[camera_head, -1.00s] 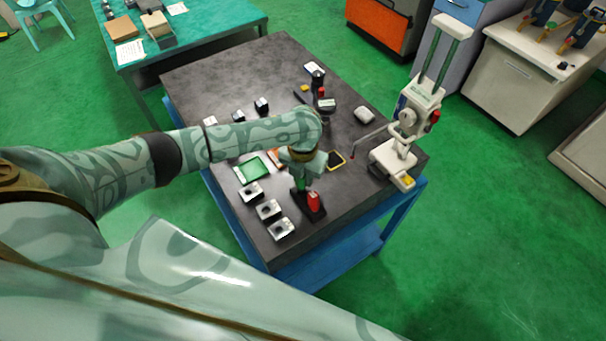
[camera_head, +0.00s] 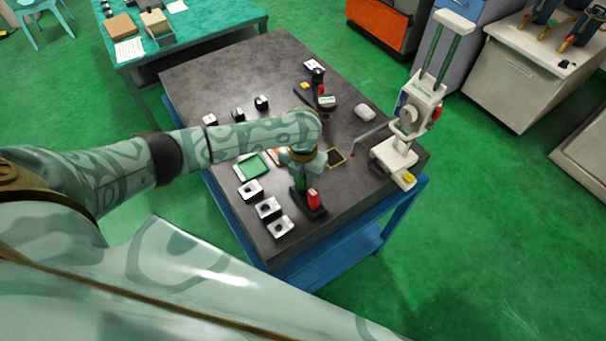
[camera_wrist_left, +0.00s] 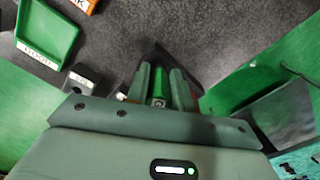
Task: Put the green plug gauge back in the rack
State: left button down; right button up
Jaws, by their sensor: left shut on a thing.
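My left gripper (camera_head: 300,180) is over the near part of the dark table, pointing down at a small black rack (camera_head: 311,212). The rack holds a red plug gauge (camera_head: 314,198) standing upright. In the left wrist view the left gripper (camera_wrist_left: 163,82) is shut on the green plug gauge (camera_wrist_left: 159,84), which lies between its two fingers. The gauge's lower end is hidden, so I cannot tell whether it is in the rack or just above it. My right gripper is in neither view.
A green tray (camera_head: 266,160) and several metal blocks, such as this block (camera_head: 268,207), lie left of the rack. Another black stand (camera_head: 318,78) stands farther back.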

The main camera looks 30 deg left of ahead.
pick_arm(q)
jog(key=shift+f+b, duration=0.4)
jog(key=shift+f, duration=0.15)
dwell(0.4)
jog(key=c, duration=1.1)
grip_release()
jog(key=shift+r, duration=0.1)
notch_tip(320, 180, up, 16)
jog(key=p, duration=0.3)
jog(key=shift+s, duration=0.1)
